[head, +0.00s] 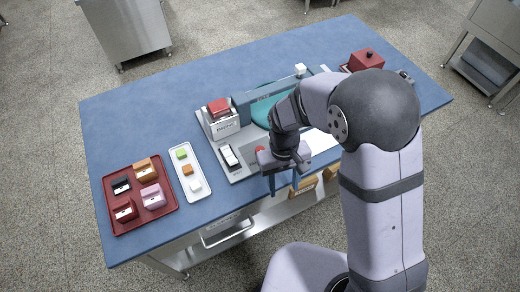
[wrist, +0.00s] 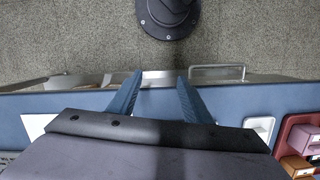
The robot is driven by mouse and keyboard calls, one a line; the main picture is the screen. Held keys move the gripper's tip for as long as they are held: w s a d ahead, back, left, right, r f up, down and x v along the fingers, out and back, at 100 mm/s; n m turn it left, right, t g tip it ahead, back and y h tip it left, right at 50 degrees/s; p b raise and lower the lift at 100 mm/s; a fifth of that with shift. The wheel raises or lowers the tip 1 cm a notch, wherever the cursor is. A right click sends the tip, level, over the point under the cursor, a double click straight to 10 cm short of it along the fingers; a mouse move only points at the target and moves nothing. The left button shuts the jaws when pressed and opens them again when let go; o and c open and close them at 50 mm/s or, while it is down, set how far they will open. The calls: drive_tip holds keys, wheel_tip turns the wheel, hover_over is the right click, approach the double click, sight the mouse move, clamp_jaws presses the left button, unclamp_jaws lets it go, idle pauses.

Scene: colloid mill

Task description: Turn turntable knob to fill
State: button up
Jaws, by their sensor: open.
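A grey machine (head: 238,137) with a teal round part (head: 262,108), likely the turntable, stands on the blue table. A white-and-black control (head: 230,157) and a red button (head: 260,150) sit on its front plate. I cannot tell which part is the turntable knob; my arm hides some of the machine. My gripper (head: 283,190) is open and empty, with its blue fingers at the table's front edge, right of the white-and-black control. In the wrist view the fingers (wrist: 157,85) are spread apart with nothing between them; the machine is not seen there.
A red tray (head: 150,221) with several small boxes and a white tray (head: 176,159) with small blocks lie on the left of the blue table (head: 140,110). A red box (head: 366,60) stands at the far right. The table's back left is clear.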

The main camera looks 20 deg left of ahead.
sight(260, 147)
drive_tip(key=shift+m+t+y, duration=0.4)
drive_tip(key=shift+m+t, duration=0.1)
drive_tip(key=w+a, duration=0.5)
drive_tip(key=a, duration=0.1)
drive_tip(key=shift+w+a, duration=0.2)
drive_tip(key=shift+w, duration=0.2)
drive_tip(key=w+a+r+m, duration=0.1)
drive_tip(key=w+r, duration=0.1)
drive_tip(key=w+a+r+m, duration=0.1)
drive_tip(key=w+a+r, duration=0.1)
drive_tip(key=w+a+r+m+t+y, duration=0.1)
drive_tip(key=w+a+r, duration=0.1)
drive_tip(key=shift+w, duration=0.15)
drive_tip(key=shift+s+d+m, duration=0.35)
drive_tip(key=shift+s+m, duration=0.1)
drive_tip(key=shift+m, duration=0.55)
drive_tip(key=shift+d+m, duration=0.1)
drive_tip(key=shift+m, duration=0.4)
drive_tip(key=shift+f+p, duration=1.1)
drive_tip(key=shift+f, duration=2.55)
drive_tip(key=c, duration=1.1)
